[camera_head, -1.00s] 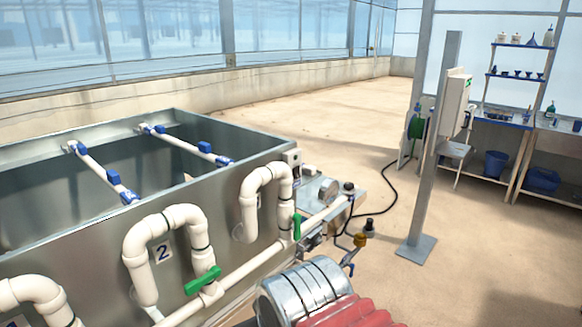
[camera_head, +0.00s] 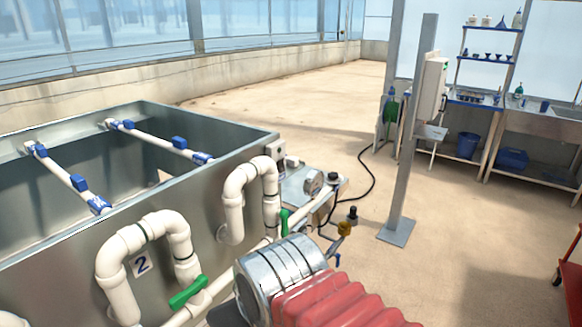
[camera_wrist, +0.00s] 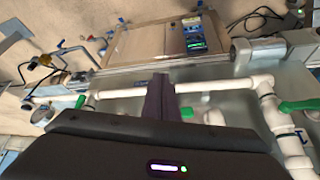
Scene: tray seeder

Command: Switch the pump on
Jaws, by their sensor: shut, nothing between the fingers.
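A silver pump-like unit (camera_head: 312,183) stands on the floor by the far corner of the metal tank (camera_head: 225,150), beside white pipes. A small pale box (camera_head: 277,150) is fixed at that tank corner; its face is too small to read. In the wrist view, a dark box with lit green and blue marks (camera_wrist: 195,37) lies beyond my fingers, near a silver cylinder (camera_wrist: 262,48). My gripper (camera_wrist: 161,82) is shut and empty, its dark fingertips appearing over a white pipe (camera_wrist: 215,87); contact cannot be told. The head view shows my arm, not the fingers.
White looped pipes (camera_head: 150,235) with green valve handles (camera_head: 188,293) run along the tank's near side. A metal post (camera_head: 412,130) with a pale cabinet (camera_head: 432,88) stands to the right. A red cart (camera_head: 572,275) shows at the right edge. Open floor lies between.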

